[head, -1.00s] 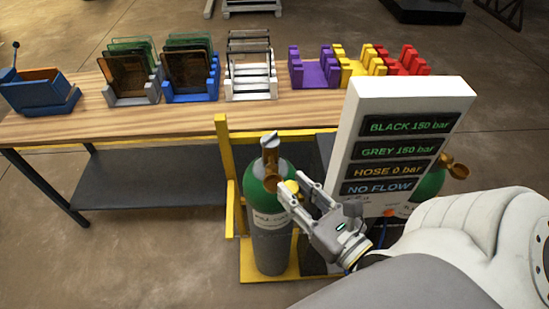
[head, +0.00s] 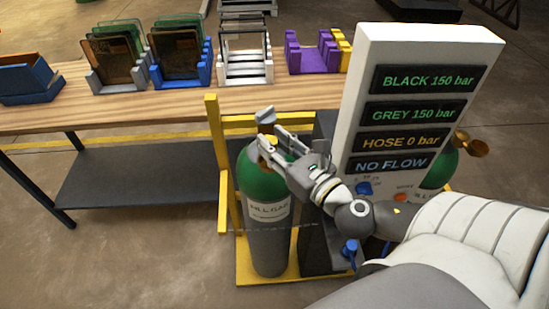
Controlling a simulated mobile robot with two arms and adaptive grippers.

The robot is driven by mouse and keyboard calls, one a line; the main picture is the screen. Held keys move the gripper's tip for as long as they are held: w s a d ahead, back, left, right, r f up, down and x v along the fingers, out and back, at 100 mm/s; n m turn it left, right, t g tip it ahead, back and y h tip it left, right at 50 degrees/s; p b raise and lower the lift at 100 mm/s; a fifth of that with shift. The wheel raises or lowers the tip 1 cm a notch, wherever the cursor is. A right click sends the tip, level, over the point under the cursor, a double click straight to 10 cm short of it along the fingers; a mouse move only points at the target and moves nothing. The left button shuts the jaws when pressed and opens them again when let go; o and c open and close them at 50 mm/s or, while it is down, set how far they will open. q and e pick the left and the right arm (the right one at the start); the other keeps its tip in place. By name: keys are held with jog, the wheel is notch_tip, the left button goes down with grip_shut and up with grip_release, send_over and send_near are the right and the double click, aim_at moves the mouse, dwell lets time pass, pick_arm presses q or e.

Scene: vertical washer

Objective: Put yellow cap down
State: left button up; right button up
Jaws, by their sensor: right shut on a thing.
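My right gripper (head: 271,141) is at the top of the green-shouldered gas cylinder (head: 267,185), beside its grey valve (head: 266,118). Its fingers are shut on a small yellow piece, which I take to be the yellow cap (head: 273,140); only a sliver shows between the fingers. The fingers hide much of the valve's front. I cannot tell whether the cap touches the valve. The cylinder stands upright with a white label on its front. My left gripper is not in view.
A white display panel (head: 478,35) stands right of the cylinder, reading "HOSE 0 bar" and "NO FLOW". A yellow frame (head: 213,150) surrounds the cylinder. Behind is a wooden table (head: 190,107) with a blue bin (head: 28,82) and coloured racks. Its front strip is clear.

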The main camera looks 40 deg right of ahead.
jog(key=shift+w+d+f, duration=0.1)
jog(key=shift+w+f, duration=0.15)
jog(key=shift+w, duration=0.05)
jog(key=shift+f, duration=1.6)
jog(key=shift+f, duration=0.15)
jog(key=o, duration=1)
jog(key=shift+r, duration=0.2)
jog(key=s+b, duration=0.1)
jog(key=s, duration=1.1)
jog(key=shift+d, duration=0.2)
